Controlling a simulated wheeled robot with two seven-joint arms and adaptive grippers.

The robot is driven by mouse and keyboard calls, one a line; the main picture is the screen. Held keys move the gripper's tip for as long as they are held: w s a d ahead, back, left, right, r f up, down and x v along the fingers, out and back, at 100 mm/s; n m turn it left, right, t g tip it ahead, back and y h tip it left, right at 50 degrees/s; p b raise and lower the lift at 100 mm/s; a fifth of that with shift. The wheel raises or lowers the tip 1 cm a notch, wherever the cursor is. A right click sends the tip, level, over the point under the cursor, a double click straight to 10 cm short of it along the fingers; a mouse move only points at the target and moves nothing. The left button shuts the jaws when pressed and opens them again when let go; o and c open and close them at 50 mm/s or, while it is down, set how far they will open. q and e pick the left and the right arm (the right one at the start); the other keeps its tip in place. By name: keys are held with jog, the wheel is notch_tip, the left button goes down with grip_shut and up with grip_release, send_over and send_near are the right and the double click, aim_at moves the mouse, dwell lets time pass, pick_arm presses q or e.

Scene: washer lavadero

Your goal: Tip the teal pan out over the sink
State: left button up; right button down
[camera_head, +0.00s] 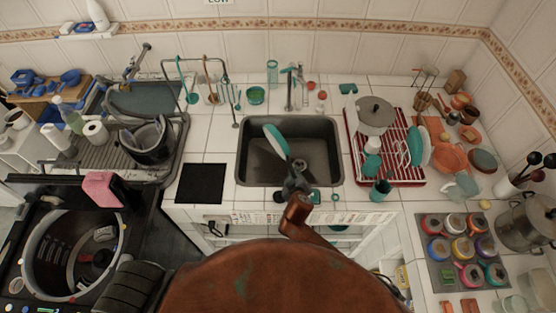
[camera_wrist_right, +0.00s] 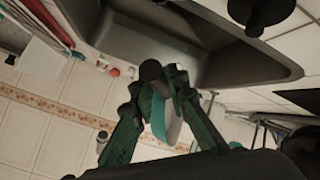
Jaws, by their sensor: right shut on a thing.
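The teal pan (camera_head: 276,141) is over the sink (camera_head: 250,168) in the head view, tilted steeply on its edge, with its pale inner face and teal rim showing. My right gripper (camera_head: 297,172) is over the sink, shut on the pan's dark handle. In the right wrist view, the gripper's fingers (camera_wrist_right: 160,85) are around the handle, and part of the pan (camera_wrist_right: 172,120) shows between them. The sink (camera_wrist_right: 225,62) is behind the gripper there. I cannot see anything falling from the pan. My left gripper is not in view.
A faucet (camera_head: 290,90) stands behind the sink. A red dish rack (camera_head: 357,150) with dishes is to the right, and a black mat (camera_head: 201,183) lies to the left.

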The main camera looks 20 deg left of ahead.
jog(key=s+a+f+n+t+b, duration=0.1)
jog(key=b, duration=0.3)
jog(key=s+a+f+n+t+h+b, duration=0.1)
jog(key=t+b, duration=0.1)
jog(key=b, duration=0.3)
jog(key=shift+s+a+f+n+t, duration=0.2)
jog(key=shift+s+f+n+t, duration=0.1)
jog(key=shift+s+f, duration=0.1)
jog(key=shift+a+t+h+b, duration=0.1)
jog(key=shift+t+h+b, duration=0.2)
jog(key=shift+t+b, duration=0.15)
